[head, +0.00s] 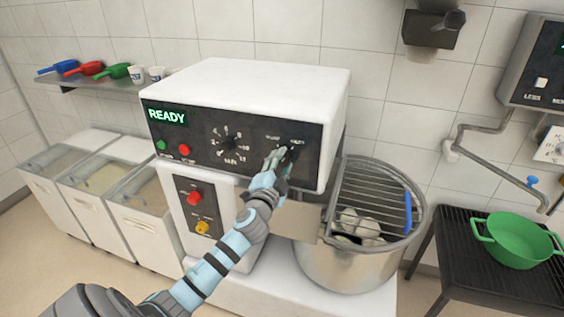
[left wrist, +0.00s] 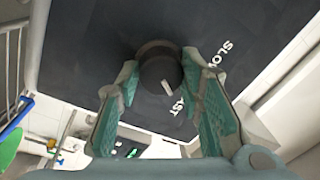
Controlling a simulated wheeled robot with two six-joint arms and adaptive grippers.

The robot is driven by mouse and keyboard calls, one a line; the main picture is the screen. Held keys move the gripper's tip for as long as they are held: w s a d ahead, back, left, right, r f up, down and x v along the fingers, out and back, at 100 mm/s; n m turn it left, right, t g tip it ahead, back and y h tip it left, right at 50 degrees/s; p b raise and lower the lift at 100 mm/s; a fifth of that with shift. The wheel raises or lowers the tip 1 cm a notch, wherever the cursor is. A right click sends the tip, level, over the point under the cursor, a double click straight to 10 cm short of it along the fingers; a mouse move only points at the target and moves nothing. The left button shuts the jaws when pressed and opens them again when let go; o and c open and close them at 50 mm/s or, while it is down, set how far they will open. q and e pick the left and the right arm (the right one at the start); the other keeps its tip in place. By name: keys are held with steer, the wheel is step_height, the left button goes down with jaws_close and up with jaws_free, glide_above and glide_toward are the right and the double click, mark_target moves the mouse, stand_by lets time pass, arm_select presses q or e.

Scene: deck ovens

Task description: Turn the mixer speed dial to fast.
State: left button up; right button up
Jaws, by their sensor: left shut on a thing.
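The mixer speed dial (left wrist: 158,67) is a round black knob with a white pointer mark, on the mixer's dark panel. In the left wrist view the pointer is turned roughly toward the partly covered label ending in "ST" (left wrist: 181,105), away from "SLOW" (left wrist: 222,54). My left gripper (head: 281,158) is at the right part of the panel in the head view. Its teal-padded fingers (left wrist: 160,88) are closed on the dial from both sides. In the head view the gripper hides much of the dial. My right gripper is not in view.
The white mixer (head: 255,78) shows a green READY display, a timer dial (head: 231,143) and buttons. Below right is the steel bowl (head: 350,265) with a wire guard (head: 372,200) and pale lumps inside. A green pot (head: 515,243) stands on a black rack at right.

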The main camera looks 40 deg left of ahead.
arm_select(q)
steer(key=shift+r+m, duration=0.25)
steer(key=shift+m, duration=0.15)
steer(key=o, duration=1.2)
steer(key=shift+c, duration=0.2)
steer(key=shift+w+f, duration=0.15)
steer(key=r+v, duration=0.1)
steer(key=v, duration=1.1)
steer(key=shift+f, duration=0.5)
steer(key=shift+w, duration=0.1)
